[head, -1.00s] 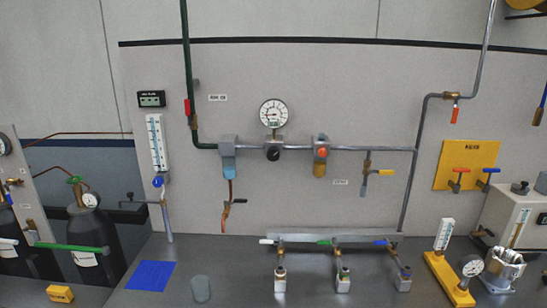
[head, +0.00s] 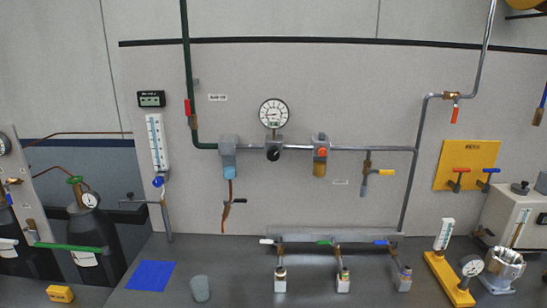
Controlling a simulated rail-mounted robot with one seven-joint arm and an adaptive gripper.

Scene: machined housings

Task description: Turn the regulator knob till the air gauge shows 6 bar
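The air gauge (head: 274,113) is a round white dial with a dark rim, mounted on the pipe at the middle of the panel. Its needle and numbers are too small to read here. The regulator knob (head: 273,155) is a round black knob on the grey regulator body straight below the gauge. Nothing covers the knob or the gauge. My gripper is not in the head view, and no part of my arm is near the knob.
A filter with a blue bowl (head: 229,172) hangs left of the knob. A brass-coloured unit with an orange top (head: 320,168) hangs to its right. A yellow-handled valve (head: 386,172) is further right. Below, a manifold (head: 335,238) stands on the grey bench.

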